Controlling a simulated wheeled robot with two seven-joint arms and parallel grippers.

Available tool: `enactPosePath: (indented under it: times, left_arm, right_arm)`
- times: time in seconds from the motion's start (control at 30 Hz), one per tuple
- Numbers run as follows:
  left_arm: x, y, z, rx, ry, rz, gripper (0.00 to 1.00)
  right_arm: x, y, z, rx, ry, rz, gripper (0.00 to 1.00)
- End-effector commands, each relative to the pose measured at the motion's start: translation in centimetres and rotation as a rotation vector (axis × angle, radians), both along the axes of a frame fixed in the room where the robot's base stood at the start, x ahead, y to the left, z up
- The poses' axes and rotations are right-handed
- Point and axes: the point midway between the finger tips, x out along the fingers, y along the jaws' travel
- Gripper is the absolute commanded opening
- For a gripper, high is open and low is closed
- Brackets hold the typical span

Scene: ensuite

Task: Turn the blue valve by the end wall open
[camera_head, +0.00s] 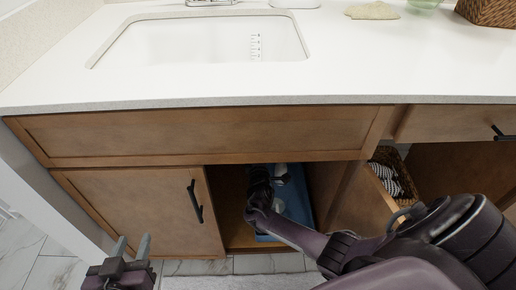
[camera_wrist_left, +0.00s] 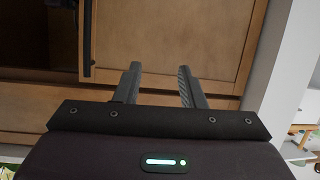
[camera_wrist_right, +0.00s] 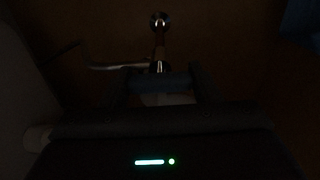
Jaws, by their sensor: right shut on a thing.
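The blue valve (camera_wrist_right: 160,83) shows in the dark right wrist view, between the fingers of my right gripper (camera_wrist_right: 162,92), which is shut on it. A metal pipe and a round fitting (camera_wrist_right: 159,20) show beyond it near the back panel. In the head view my right arm reaches into the open cabinet (camera_head: 232,205) under the sink, and the valve is hidden there. My left gripper (camera_head: 132,246) is open and empty in front of the closed left cabinet door (camera_head: 140,210). It also shows open in the left wrist view (camera_wrist_left: 160,72).
A blue tray (camera_head: 297,200) lies in the cabinet, to the right of my right forearm.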

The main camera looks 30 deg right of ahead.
Motion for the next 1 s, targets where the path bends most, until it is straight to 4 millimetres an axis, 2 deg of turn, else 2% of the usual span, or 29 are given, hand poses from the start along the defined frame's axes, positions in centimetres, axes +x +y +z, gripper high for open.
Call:
enactPosePath:
  times: [0.37,0.4,0.53,0.9,1.0]
  left_arm:
    - [-0.1,0.0,-0.1,0.003,0.005,0.0,0.36]
    - [-0.1,0.0,-0.1,0.002,0.006,-0.001,0.36]
    - [-0.1,0.0,-0.1,0.002,0.005,-0.001,0.36]
    - [-0.1,0.0,-0.1,0.005,0.011,-0.002,0.36]
    - [-0.9,0.2,-1.6,0.031,0.076,-0.005,0.36]
  right_arm:
    - [0.0,0.0,0.0,-0.005,0.003,0.001,0.34]
    - [0.0,0.0,0.0,-0.005,0.003,0.001,0.62]
    - [0.0,0.0,0.0,-0.004,0.003,0.001,0.78]
    - [-0.2,0.1,0.0,-0.003,0.002,0.0,0.78]
    - [-0.5,0.3,0.0,-0.004,0.003,0.001,0.78]
